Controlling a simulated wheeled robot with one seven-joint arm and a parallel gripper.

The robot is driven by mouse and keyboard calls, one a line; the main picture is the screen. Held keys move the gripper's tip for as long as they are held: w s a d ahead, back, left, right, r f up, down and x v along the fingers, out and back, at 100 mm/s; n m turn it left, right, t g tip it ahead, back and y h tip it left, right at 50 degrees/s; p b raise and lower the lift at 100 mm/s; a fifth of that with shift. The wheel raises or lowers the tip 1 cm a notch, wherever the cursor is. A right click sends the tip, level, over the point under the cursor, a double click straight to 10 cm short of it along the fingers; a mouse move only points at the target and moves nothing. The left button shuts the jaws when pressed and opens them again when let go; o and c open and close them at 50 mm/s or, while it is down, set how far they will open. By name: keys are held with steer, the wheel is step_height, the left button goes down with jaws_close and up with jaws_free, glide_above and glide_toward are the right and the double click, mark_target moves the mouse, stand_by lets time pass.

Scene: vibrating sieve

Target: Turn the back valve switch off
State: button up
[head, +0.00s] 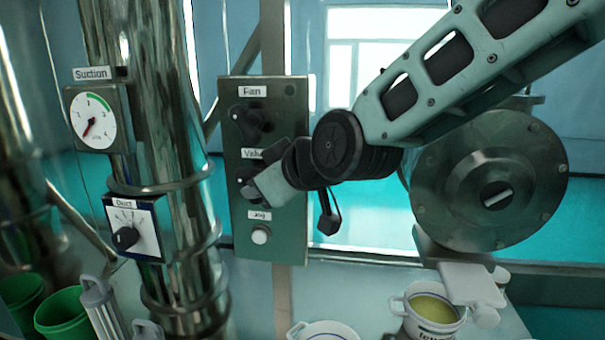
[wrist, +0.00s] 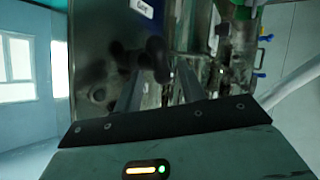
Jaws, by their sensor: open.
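The control panel (head: 239,218) is a grey-green upright box with labels that read Fan, a partly covered one that looks like Valve, and Jog. The valve switch (head: 243,172) is a dark knob under the middle label, mostly hidden behind my gripper (head: 254,190). My gripper is at the panel front, right by this switch. In the wrist view, my gripper's two fingers (wrist: 158,92) are apart and point at the panel, with a dark knob (wrist: 154,58) at or near their tips. I cannot tell whether they touch it or which way it is turned.
The black Fan knob (head: 248,121) is just above my gripper, and a pale Jog button (head: 260,235) is below. A Suction gauge (head: 93,117) and a Duct dial (head: 126,238) are on the left pipe. A round metal housing (head: 490,165) stands right.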

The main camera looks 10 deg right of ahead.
steer(key=p+v, duration=0.2)
steer(key=v, duration=0.9)
steer(key=shift+s+r, duration=0.15)
steer(key=shift+s, duration=0.2)
steer(key=shift+d, duration=0.15)
steer(key=s+d+f+g+h+b, duration=0.2)
steer(key=s+f+b, duration=0.3)
steer(key=f, duration=0.6)
steer(key=s+d+f+m+g+h+b, duration=0.1)
steer(key=s+f+g+b, duration=0.4)
steer(key=f, duration=0.7)
steer(key=s+d+f+m+g+h+b, duration=0.1)
steer(key=s+d+f+g+h+b, duration=0.1)
steer(key=s+f+b, duration=0.5)
step_height(320, 180, down, 5)
steer(key=shift+s+d+f+g+h, duration=0.1)
steer(key=shift+s+d+g+h, duration=0.15)
steer(key=shift+d+g+h, duration=0.4)
steer(key=shift+a+y, duration=0.2)
steer(key=shift+y, duration=0.05)
